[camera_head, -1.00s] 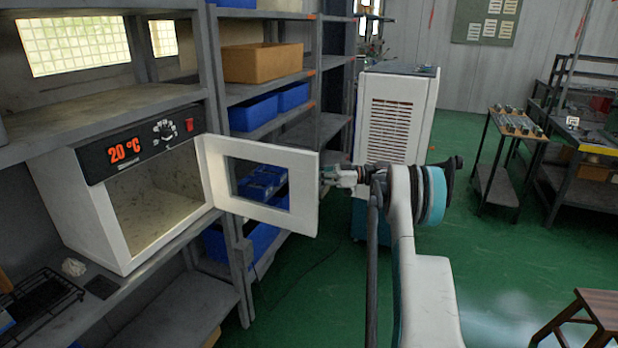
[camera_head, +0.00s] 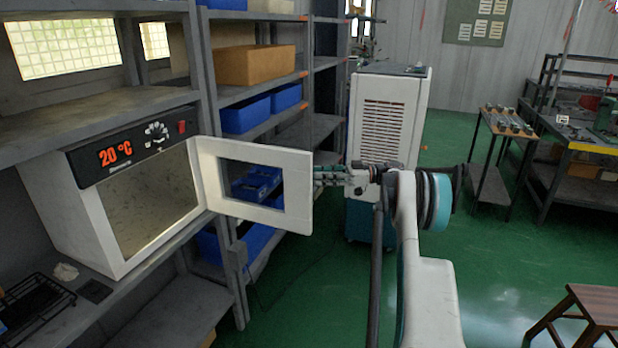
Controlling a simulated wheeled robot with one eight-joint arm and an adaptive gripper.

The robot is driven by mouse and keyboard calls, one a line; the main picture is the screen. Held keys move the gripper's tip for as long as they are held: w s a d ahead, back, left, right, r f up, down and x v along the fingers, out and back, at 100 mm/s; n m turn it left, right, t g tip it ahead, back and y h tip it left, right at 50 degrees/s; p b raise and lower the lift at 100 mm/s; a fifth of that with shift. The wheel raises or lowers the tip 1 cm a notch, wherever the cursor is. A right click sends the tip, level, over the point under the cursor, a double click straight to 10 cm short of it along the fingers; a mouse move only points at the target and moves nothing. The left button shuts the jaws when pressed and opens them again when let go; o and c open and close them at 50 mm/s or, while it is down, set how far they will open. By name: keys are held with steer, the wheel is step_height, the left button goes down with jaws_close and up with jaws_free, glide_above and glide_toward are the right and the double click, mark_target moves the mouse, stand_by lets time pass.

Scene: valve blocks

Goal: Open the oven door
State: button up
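The oven (camera_head: 72,222) is a white box with a black panel reading 20 °C, on a grey shelf at the left. Its white-framed door (camera_head: 300,190) with a see-through window stands wide open, swung out to the right on its right-hand hinge. The oven's cavity (camera_head: 150,195) shows empty. My gripper (camera_head: 322,176) is at the door's free right edge, partly behind it. The fingertips are small and partly hidden, so I cannot tell whether they touch the door or are open or shut.
Grey shelving with blue bins (camera_head: 247,114) and an orange-brown box (camera_head: 257,64) stands behind the door. A white cabinet (camera_head: 390,110) stands behind my arm. A brown stool (camera_head: 588,312) is at the lower right. Green floor is clear between them.

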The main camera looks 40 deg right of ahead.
steer(key=v, duration=0.6)
stand_by(0.4)
